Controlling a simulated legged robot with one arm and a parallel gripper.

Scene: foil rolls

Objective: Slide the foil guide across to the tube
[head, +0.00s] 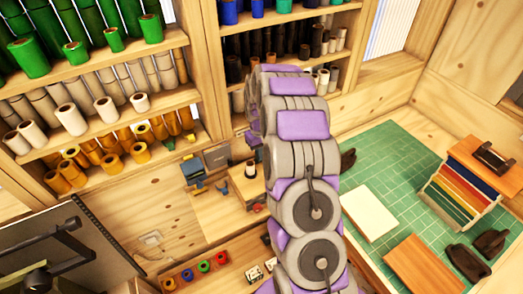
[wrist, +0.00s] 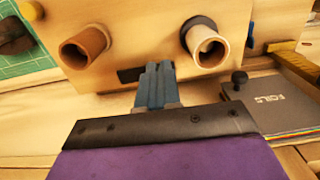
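A brown tube (wrist: 84,48) points out of a wooden panel to the left. A pale tube with a dark rim (wrist: 207,45) points out to the right. The blue piece is between them, lower down. In the head view my arm hides the gripper.
Shelves of coloured foil rolls (head: 100,110) stand at left. A green cutting mat (head: 385,160) with a white sheet (head: 369,213), a wooden board (head: 425,264) and a colour rack (head: 465,195) is at right.

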